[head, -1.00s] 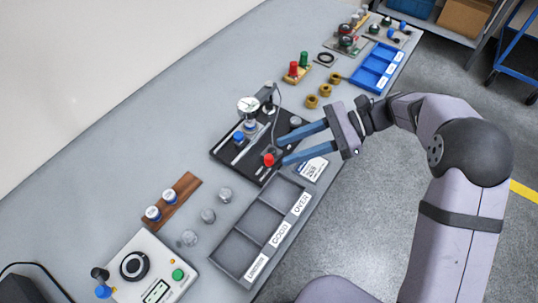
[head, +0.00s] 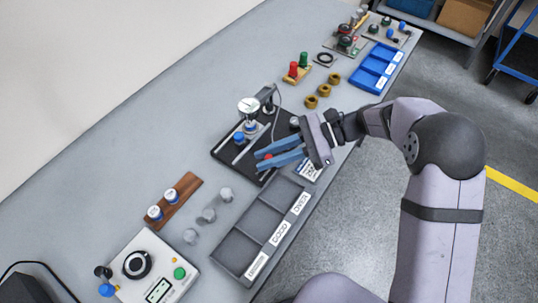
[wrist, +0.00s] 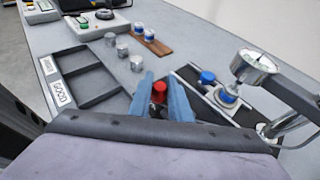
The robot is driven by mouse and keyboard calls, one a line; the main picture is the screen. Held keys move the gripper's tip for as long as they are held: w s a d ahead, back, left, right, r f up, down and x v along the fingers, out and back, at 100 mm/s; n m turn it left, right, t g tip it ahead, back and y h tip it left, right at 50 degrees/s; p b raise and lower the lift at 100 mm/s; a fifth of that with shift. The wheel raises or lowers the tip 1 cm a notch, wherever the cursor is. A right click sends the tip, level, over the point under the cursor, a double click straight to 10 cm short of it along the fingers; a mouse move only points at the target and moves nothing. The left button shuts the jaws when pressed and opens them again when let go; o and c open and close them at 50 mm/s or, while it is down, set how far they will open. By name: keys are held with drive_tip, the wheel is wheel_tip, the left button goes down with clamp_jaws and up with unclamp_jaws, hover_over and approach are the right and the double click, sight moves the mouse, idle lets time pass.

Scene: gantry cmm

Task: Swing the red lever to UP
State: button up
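The red lever's knob (head: 268,156) is on the black fixture base (head: 222,153) in the middle of the bench. It also shows in the wrist view (wrist: 159,91), between the two blue fingers. My gripper (head: 262,160) reaches in from the right, low over the base. It is shut on the red knob; in the wrist view (wrist: 160,82) the fingers lie close against both sides of it. The lever's shaft and pivot are hidden by the fingers, and I cannot read an UP mark or the lever's tilt.
A dial gauge (head: 248,106) on a stand and a blue knob (head: 239,138) are on the same base, close to the fingers. A grey sorting tray (head: 236,246) lies in front. Several metal cylinders (head: 226,194) stand beside it. Open bench lies to the left.

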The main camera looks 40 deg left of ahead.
clamp_jaws()
drive_tip(key=shift+w+d+n+g+h+p, duration=0.15)
drive_tip(key=shift+d+n+g+h+p, duration=0.1)
drive_tip(key=shift+n+g+h, duration=0.3)
drive_tip(key=shift+w+d+n+g+h+p, duration=0.1)
drive_tip(key=shift+n+g+h+p, duration=0.2)
drive_tip(key=shift+n+h, duration=0.4)
drive_tip(key=shift+w+d+n+g+h, duration=0.2)
drive_tip(key=shift+n+g+h, duration=0.25)
drive_tip(key=shift+n+h, duration=0.5)
drive_tip(key=shift+w+d+n+g+h, duration=0.2)
drive_tip(key=shift+n+g+h, duration=0.2)
drive_tip(key=shift+n+h, duration=0.45)
drive_tip(key=o, duration=0.8)
unclamp_jaws()
drive_tip(key=shift+r, duration=0.1)
